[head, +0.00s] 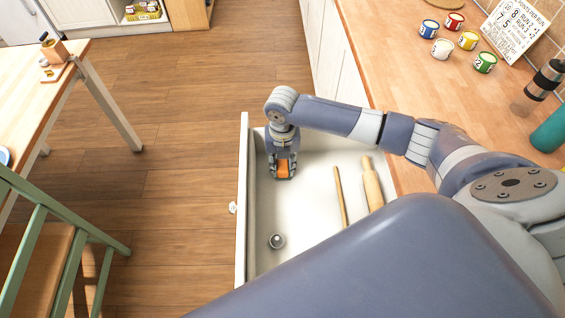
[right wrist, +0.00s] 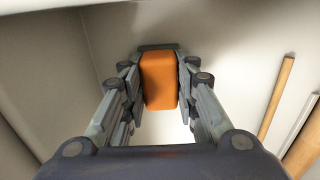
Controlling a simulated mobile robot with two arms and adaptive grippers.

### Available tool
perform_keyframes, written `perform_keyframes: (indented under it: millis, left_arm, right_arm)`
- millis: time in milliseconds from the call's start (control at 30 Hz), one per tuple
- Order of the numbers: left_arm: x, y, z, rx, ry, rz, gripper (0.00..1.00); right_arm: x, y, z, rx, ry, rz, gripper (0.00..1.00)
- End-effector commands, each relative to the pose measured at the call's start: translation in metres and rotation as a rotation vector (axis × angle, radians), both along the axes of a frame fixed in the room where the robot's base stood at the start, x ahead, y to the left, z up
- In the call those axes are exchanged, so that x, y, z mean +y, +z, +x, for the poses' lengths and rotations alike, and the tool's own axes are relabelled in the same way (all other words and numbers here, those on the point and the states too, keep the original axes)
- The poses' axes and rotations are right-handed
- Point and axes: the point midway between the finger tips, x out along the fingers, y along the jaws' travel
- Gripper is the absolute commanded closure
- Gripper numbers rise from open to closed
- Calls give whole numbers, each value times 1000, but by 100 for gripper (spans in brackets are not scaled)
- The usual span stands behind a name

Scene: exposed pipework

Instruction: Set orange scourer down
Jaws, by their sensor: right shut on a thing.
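The orange scourer (head: 283,170) is a small orange block between the fingers of my right gripper (head: 284,172), inside the open drawer (head: 300,240). In the right wrist view the scourer (right wrist: 159,82) sits between both fingers of the right gripper (right wrist: 158,85), which is shut on it. The gripper points down near the drawer's far left corner. I cannot tell whether the scourer touches the drawer floor. My left gripper is not in view.
A rolling pin (head: 372,185) and a thin wooden stick (head: 341,195) lie in the drawer's right part. A small round metal object (head: 277,241) lies nearer. The drawer floor between them is clear. Several paint-like tins (head: 441,48) stand on the wooden counter (head: 395,70).

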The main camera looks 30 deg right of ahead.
Motion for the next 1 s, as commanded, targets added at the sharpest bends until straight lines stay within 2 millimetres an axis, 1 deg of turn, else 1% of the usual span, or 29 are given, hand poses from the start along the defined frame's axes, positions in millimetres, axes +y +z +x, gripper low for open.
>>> perform_keyframes:
  millis: [300,333,367,400,767,867,967,1000]
  left_arm:
    - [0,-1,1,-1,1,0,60]
    - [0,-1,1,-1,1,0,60]
    - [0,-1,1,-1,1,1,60]
    - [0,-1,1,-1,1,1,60]
    - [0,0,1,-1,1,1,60]
    - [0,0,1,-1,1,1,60]
    - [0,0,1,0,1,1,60]
    - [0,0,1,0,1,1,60]
  right_arm:
    - [0,-4,0,0,0,0,91]
    - [0,-3,0,0,0,0,68]
    - [0,-3,0,0,0,0,61]
    - [0,-3,0,0,0,0,52]
    - [0,-1,0,0,0,0,52]
    - [0,7,0,-1,1,0,52]
    - [0,23,1,-3,0,0,52]
    - [0,31,1,-4,0,0,52]
